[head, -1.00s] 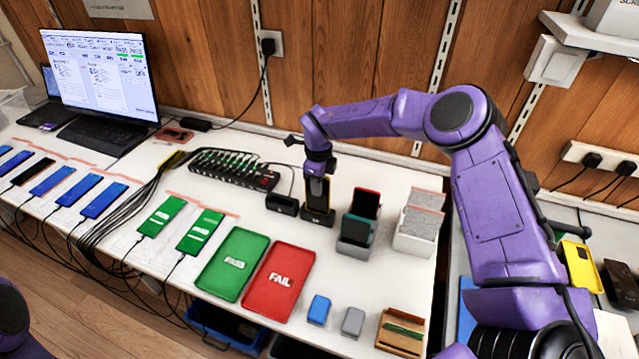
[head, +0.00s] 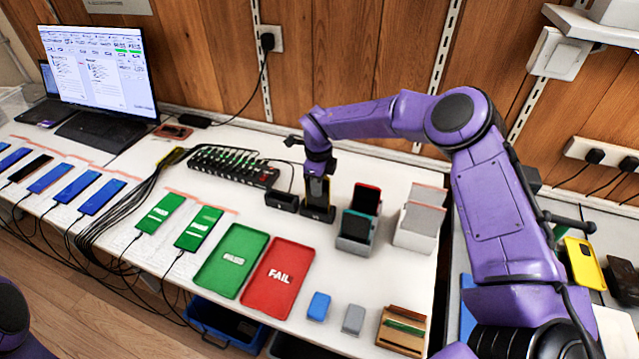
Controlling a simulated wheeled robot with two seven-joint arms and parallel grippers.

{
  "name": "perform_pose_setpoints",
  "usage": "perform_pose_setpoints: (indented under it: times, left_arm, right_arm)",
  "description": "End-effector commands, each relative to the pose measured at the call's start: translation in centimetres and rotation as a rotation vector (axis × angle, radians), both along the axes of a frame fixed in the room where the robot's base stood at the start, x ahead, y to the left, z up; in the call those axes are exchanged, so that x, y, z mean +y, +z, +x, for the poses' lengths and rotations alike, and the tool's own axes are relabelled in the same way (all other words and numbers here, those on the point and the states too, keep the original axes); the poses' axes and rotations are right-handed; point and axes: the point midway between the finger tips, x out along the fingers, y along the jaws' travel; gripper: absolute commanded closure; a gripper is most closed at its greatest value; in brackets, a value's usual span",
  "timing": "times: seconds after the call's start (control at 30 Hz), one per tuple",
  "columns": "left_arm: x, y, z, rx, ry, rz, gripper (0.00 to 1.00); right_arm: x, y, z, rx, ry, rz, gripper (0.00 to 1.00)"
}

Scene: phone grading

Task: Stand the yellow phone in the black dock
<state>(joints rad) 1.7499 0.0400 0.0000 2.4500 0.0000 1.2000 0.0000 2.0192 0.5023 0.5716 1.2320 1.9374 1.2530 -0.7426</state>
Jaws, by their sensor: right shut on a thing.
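The yellow phone (head: 317,190) stands upright in the black dock (head: 317,213), mostly hidden by my gripper. Only its dark face and yellowish edges show. My right gripper (head: 318,178) comes down from above and is shut on the phone's upper part. The phone's lower end meets the dock; I cannot tell how firmly it is seated. At the left edge a dark rounded part of mine shows, but my left gripper is out of view.
An empty black dock (head: 281,201) stands just left. A grey holder (head: 357,232) with a red and a teal phone, and a white holder (head: 415,235), stand to the right. A green PASS tray (head: 231,262) and a red FAIL tray (head: 278,279) lie in front.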

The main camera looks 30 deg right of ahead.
Motion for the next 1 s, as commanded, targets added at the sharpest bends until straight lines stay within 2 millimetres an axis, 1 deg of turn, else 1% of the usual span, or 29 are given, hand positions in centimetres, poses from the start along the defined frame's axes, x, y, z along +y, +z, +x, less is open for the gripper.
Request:
perform_pose_setpoints:
  times: [0.13, 0.37, 0.4, 0.47, 0.5, 1.0]
  left_arm:
    - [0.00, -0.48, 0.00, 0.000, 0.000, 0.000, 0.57]
    - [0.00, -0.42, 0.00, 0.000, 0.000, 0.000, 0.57]
    - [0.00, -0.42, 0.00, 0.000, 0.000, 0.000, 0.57]
    - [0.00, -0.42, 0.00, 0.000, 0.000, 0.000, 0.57]
    - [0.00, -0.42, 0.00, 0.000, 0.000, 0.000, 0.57]
    - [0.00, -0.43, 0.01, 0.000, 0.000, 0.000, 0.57]
  right_arm:
    - [0.01, -0.57, 0.02, -0.001, 0.000, 0.001, 1.00]
    - [0.01, -0.54, 0.03, -0.001, 0.000, 0.000, 1.00]
    - [0.01, -0.54, 0.03, -0.001, 0.000, 0.000, 0.80]
    - [0.01, -0.54, 0.03, -0.001, 0.000, 0.000, 0.60]
    - [0.02, -0.54, 0.02, -0.001, 0.000, 0.000, 0.53]
    - [0.02, -0.60, -0.01, 0.000, 0.000, 0.000, 0.53]
